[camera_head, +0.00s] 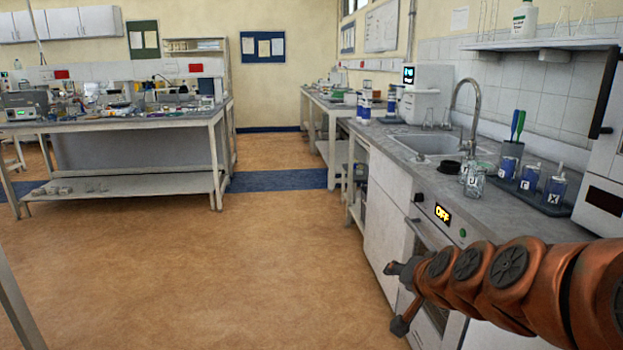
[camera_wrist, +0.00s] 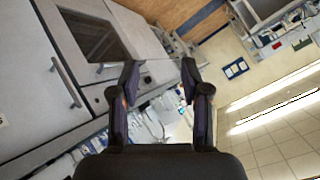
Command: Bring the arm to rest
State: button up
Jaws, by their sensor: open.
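My copper-coloured arm reaches in from the right edge of the head view, low in front of the counter. My gripper (camera_head: 397,297) is at its end, beside the oven front (camera_head: 432,235) and below the counter top. In the wrist view my gripper (camera_wrist: 158,82) has its two dark fingers apart with nothing between them. The wrist picture is tilted, with cabinet fronts at the left and the ceiling lights at the lower right.
The counter (camera_head: 400,133) carries a sink (camera_head: 432,145), glass jars (camera_head: 474,182) and a dark tray (camera_head: 548,202) with labelled containers. A cluttered workbench (camera_head: 110,122) stands at the left. The brown floor (camera_head: 210,260) between them is clear.

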jog(key=s+a+f+n+g+y, duration=0.1)
jog(key=s+a+f+n+g, duration=0.2)
jog(key=s, duration=0.4)
jog(key=s+a+f+n+g, duration=0.1)
jog(key=s+a+f+g, duration=0.15)
jog(key=s+f, duration=0.4)
jog(key=s+d+f+n+g+h, duration=0.1)
jog(key=s+d+g, duration=0.25)
jog(key=s, duration=0.65)
jog(key=s+d+f+n+g+h, duration=0.15)
jog(key=s+g, duration=0.25)
jog(key=s, duration=0.7)
jog(key=s+p+v, duration=0.2)
jog(key=p+v, duration=0.7)
jog(key=v, duration=0.1)
jog(key=s+r+p+v, duration=0.1)
jog(key=s+p+v, duration=0.1)
jog(key=p+v, duration=0.8)
jog(key=shift+d+r+t, duration=0.25)
jog(key=shift+r+t, duration=0.05)
jog(key=shift+r, duration=0.1)
jog(key=shift+s, duration=0.1)
jog(key=shift+c, duration=0.4)
jog(key=shift+a, duration=0.1)
